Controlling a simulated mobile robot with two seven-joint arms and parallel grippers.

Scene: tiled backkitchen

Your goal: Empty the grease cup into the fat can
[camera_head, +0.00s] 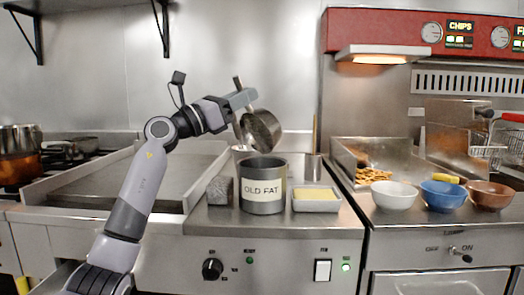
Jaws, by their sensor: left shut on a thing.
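The fat can (263,207) is a grey metal can with a label reading "OLD FAT". It stands upright on the steel counter. The grease cup (263,131) is a dark metal cup, held tilted above the can with its mouth toward the lower right. A thin rod sticks up behind it. My left gripper (243,99) is shut on the grease cup, its fingers partly hidden. I cannot see any grease flowing, and the inside of the can is mostly hidden. My right gripper is not in view.
A grey block (220,190) stands left of the can, and a tray with a yellow slab (316,198) stands right of it. White (394,195), blue (442,194) and brown (489,194) bowls line the right counter. A flat griddle (125,184) lies behind my arm.

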